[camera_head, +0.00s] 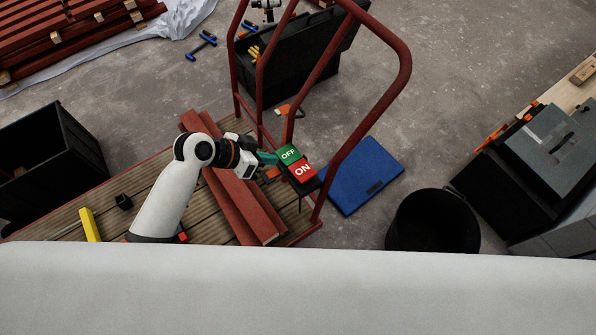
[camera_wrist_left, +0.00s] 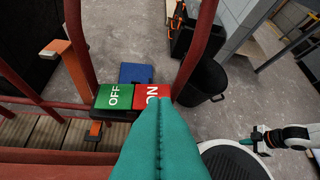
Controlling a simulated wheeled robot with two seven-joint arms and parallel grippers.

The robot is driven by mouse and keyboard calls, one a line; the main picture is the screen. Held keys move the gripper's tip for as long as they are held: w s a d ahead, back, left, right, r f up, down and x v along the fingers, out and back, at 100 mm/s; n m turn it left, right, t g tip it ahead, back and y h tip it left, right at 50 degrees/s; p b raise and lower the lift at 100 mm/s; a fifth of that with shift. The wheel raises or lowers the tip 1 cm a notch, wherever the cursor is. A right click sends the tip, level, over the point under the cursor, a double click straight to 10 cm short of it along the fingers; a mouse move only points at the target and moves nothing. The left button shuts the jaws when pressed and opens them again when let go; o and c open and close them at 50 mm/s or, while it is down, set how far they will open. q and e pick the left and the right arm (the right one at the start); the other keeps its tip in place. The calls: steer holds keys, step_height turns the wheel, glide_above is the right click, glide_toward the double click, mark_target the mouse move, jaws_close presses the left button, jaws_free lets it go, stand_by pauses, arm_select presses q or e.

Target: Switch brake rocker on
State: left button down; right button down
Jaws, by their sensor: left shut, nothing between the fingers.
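The brake rocker has a green OFF half (camera_head: 288,154) and a red ON half (camera_head: 303,171). It is mounted at the red tubular handle frame of the cart. In the left wrist view the OFF half (camera_wrist_left: 114,96) is on the left and the ON half (camera_wrist_left: 152,94) on the right. My left gripper (camera_head: 272,158) is shut, with teal fingers, right beside the rocker. In the left wrist view its fingertips (camera_wrist_left: 158,101) overlap the lower edge of the ON half; I cannot tell whether they touch it. My right gripper is not seen in the head view.
Red battens (camera_head: 241,203) lie on the cart's slatted wooden deck (camera_head: 150,168). The red handle frame (camera_head: 371,107) rises around the rocker. A blue mat (camera_head: 365,176) and a black bucket (camera_head: 433,221) are on the floor to the right. A black crate (camera_head: 45,165) is at left.

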arm_select(q)
steer(key=shift+d+r, duration=0.1)
steer(key=shift+r, duration=0.15)
glide_toward(308, 173)
steer(key=w+d+b, duration=0.1)
steer(key=w+d, duration=0.1)
steer(key=d, duration=0.1)
steer(key=shift+w+r, duration=0.1)
steer(key=shift+w, duration=0.15)
steer(key=f, duration=0.3)
steer(key=shift+s+d+f, duration=0.15)
steer(key=shift+d+f, duration=0.05)
steer(key=shift+d, duration=0.15)
steer(key=shift+s+f, duration=0.1)
steer(key=shift+f, duration=0.35)
